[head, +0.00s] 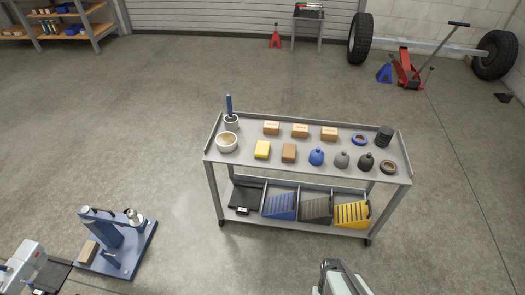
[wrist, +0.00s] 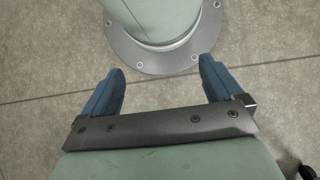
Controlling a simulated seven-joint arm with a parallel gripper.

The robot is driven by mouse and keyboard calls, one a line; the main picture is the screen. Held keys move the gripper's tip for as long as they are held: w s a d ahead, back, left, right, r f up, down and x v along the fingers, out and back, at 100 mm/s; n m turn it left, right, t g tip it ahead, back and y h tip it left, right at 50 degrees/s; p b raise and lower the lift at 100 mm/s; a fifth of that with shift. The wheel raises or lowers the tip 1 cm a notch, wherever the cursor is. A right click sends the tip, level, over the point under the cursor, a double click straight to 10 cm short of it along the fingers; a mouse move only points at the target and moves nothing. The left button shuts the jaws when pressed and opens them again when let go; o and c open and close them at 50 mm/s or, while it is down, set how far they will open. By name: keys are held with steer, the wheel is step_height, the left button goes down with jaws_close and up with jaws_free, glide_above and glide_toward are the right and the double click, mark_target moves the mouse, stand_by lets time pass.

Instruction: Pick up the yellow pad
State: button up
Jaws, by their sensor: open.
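Beyond the fingers are the floor and a round flanged base. In the head view, part of my arm shows at the bottom edge, well in front of the cart, and the fingers cannot be made out there. The pad is not in the wrist view.
A blue press (head: 112,240) stands at lower left. Floor around the cart is clear.

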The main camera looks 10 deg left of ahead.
step_height(320, 180, up, 36)
steer(key=t, duration=0.7)
glide_above(262, 147)
steer(key=f, duration=0.8)
steer(key=shift+s+a+f, duration=0.25)
steer(key=shift+s+f, duration=0.15)
steer(key=shift+w+d+f, duration=0.15)
steer(key=shift+d+f, duration=0.05)
steer(key=shift+f, duration=1.1)
steer(key=shift+w+d+f, duration=0.15)
steer(key=shift+f, duration=1.15)
